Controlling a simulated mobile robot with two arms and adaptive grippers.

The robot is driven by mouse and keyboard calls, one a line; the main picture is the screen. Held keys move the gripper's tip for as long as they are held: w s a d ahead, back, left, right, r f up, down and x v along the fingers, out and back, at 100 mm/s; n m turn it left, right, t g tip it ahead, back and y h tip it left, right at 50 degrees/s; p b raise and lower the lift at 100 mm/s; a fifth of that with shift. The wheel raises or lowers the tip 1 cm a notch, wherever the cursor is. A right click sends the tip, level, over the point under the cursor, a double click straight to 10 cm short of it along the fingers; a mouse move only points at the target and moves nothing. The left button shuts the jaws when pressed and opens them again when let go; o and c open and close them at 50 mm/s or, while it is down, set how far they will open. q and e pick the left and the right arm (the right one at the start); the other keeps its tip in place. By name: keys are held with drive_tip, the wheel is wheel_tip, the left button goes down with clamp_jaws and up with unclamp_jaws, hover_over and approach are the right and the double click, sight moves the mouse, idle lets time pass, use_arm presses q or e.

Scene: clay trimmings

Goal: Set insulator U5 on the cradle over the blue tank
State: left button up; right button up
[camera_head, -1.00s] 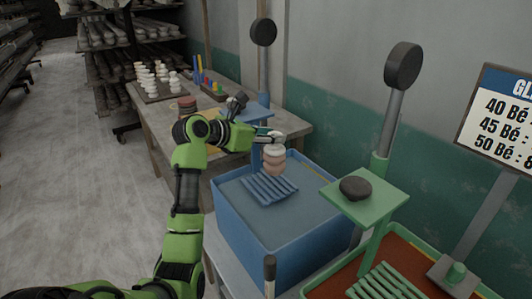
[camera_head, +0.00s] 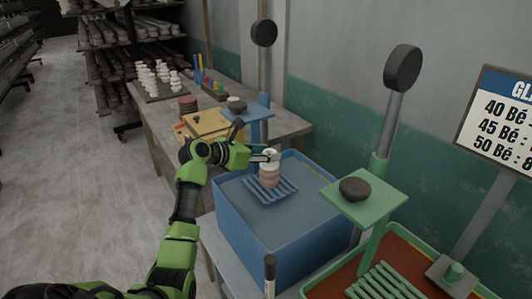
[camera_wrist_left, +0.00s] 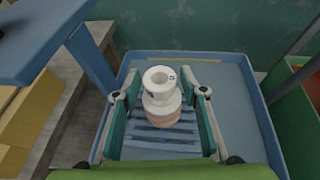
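The insulator (camera_head: 269,173), white on top and pinkish below with dark marks on its white part, stands upright on the blue slatted cradle (camera_head: 288,189) over the blue tank (camera_head: 257,246). My left gripper (camera_head: 266,157) is around its upper part. In the left wrist view the insulator (camera_wrist_left: 161,99) is between the two spread fingers of the left gripper (camera_wrist_left: 162,98), with a gap on each side. The cradle slats (camera_wrist_left: 145,144) show around its base. My right gripper is not in view.
A green stand (camera_head: 362,204) with a dark disc and an orange-filled green tank (camera_head: 330,288) are at right. Behind the arm, a wooden table (camera_head: 160,133) bears a yellow box (camera_head: 208,123), a tray of white pieces (camera_head: 157,95) and a reddish stack (camera_head: 188,106).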

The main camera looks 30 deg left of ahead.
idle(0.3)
use_arm(q)
drive_tip(key=b+v, duration=0.1)
drive_tip(key=v, duration=1.1)
